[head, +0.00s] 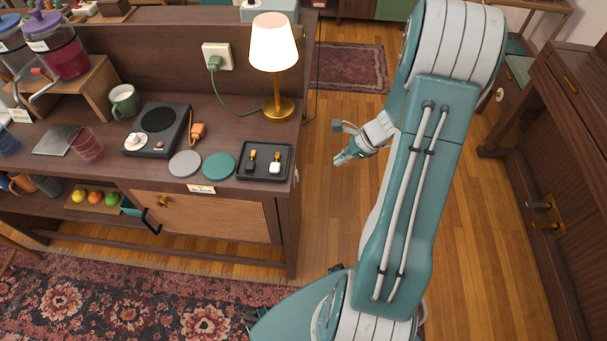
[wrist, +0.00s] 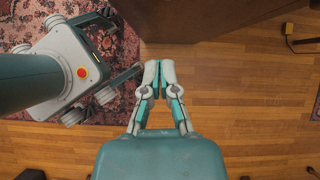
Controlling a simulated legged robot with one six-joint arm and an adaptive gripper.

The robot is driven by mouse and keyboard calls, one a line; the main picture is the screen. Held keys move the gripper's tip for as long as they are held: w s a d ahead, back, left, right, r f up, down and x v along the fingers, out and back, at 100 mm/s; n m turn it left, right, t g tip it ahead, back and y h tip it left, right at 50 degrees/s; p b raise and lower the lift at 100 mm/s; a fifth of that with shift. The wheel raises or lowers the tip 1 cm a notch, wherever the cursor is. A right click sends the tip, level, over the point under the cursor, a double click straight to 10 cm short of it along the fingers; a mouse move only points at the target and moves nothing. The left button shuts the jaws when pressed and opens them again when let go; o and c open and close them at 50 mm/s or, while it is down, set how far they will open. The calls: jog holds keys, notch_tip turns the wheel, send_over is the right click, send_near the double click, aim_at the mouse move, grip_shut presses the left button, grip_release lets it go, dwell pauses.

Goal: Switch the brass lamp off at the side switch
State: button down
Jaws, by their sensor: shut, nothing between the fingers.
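The brass lamp (head: 284,106) stands upright at the right end of the wooden counter, and its pale shade (head: 274,43) looks bright and lit. A green cord runs from its base to a green plug (head: 214,63) in the wall plate (head: 224,52). A small pale spot (head: 296,175) shows on the counter's right end; I cannot tell whether it is the switch. My gripper (head: 340,160) hangs over the floor to the right of the counter, apart from it and the lamp. In the wrist view its fingertips (wrist: 159,66) are together and empty.
A black tray (head: 243,172) with two small items sits in front of the lamp, beside a teal disc (head: 219,166) and a grey disc (head: 185,164). A dark wooden cabinet (head: 570,130) stands far right. Wood floor (head: 325,215) lies open beside the counter.

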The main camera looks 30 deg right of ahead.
aim_at(297, 176)
jog(key=w+a+f+m, duration=0.1)
jog(key=w+a+f, duration=0.4)
jog(key=f, duration=0.5)
jog(key=shift+w+a, duration=0.25)
jog(key=shift+a, duration=1)
jog(key=shift+w+a+f+t+y, duration=0.25)
jog(key=shift+f+t+y, duration=0.15)
jog(key=shift+y, duration=0.2)
jog(key=shift+r, duration=0.15)
